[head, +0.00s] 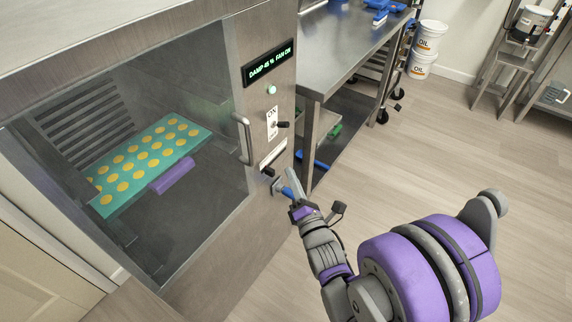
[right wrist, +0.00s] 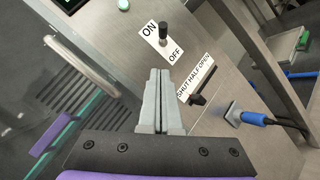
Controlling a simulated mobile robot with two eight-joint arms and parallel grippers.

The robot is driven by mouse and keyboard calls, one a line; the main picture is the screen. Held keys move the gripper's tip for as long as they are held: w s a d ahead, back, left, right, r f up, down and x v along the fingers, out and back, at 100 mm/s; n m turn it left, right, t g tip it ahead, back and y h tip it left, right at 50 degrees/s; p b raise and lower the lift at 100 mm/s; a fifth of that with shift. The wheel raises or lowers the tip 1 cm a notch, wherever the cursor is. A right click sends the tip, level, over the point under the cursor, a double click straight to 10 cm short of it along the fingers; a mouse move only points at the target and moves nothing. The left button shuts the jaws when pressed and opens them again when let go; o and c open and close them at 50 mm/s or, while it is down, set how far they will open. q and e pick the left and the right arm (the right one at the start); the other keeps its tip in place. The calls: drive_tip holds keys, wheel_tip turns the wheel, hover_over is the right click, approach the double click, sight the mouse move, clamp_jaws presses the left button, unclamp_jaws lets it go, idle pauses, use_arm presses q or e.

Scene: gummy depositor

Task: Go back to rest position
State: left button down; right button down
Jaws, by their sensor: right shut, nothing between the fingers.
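My right gripper (head: 291,183) is shut and empty, held in front of the lower right part of the cabinet's front panel. Its closed fingers (right wrist: 158,103) point at the panel in the right wrist view. The panel has an ON/OFF switch (head: 282,124) with its lever, also in the right wrist view (right wrist: 163,36), and below it a SHUT/HALF/OPEN lever (right wrist: 204,97). Whether the fingers touch the panel I cannot tell. My left gripper is not in view.
Behind the closed glass door with its handle (head: 243,138) lies a teal tray (head: 112,207) of yellow rounds. A blue plug (right wrist: 250,118) with a cable sits at the panel's right. A steel table (head: 345,40) stands behind. OIL buckets (head: 428,38) are farther back. Floor at right is clear.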

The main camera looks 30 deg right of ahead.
drive_tip(key=shift+s+a, duration=0.1)
drive_tip(key=shift+s, duration=0.35)
